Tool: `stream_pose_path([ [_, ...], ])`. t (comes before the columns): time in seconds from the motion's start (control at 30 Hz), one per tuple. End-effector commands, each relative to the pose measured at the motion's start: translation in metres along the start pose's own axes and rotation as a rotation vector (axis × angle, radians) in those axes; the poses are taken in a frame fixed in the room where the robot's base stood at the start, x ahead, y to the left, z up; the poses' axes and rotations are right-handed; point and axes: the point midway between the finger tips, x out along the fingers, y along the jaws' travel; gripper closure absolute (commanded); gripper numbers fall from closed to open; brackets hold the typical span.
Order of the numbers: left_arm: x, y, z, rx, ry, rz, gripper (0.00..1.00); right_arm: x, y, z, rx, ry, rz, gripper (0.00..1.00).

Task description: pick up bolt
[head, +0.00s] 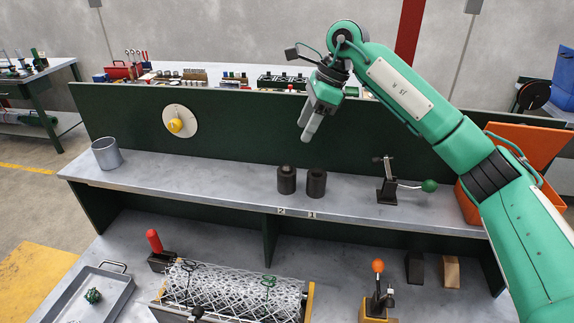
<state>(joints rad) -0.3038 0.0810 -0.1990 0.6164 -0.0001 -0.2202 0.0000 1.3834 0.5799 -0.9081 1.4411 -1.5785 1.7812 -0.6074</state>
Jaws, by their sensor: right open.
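The right holder (316,184), by the label 1, looks hollow. No bolt can be made out clearly. My left gripper is out of view.
A grey cup (106,154) stands at the shelf's left end. A lever clamp with a green knob (429,186) stands at the right, near an orange bin (467,203). Below are a wire mesh roll (232,292), a tray (118,297) with a small green object, and an orange-knobbed lever (378,266).

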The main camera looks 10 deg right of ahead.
Motion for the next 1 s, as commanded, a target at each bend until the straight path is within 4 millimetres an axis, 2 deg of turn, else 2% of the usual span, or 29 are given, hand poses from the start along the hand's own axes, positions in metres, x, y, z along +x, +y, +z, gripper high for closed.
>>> stream_pose_path([
  [0.03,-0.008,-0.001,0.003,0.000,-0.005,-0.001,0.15,0.009,0.001,0.001,0.001,0.001,0.006,0.48],
  [0.23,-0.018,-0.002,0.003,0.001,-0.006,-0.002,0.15,0.041,0.000,0.001,0.002,0.000,0.003,0.48],
  [0.43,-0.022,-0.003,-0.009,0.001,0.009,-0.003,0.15,0.054,0.000,0.000,0.002,-0.002,0.002,0.48],
  [0.53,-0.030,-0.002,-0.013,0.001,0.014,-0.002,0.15,0.060,0.000,-0.001,0.003,-0.001,0.003,0.48],
  [0.8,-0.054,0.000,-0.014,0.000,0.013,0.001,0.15,0.091,0.000,-0.003,0.002,-0.002,0.004,0.48],
  [1.0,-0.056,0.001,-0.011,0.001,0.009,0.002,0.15,0.104,-0.001,-0.004,0.001,-0.003,0.002,0.48],
])
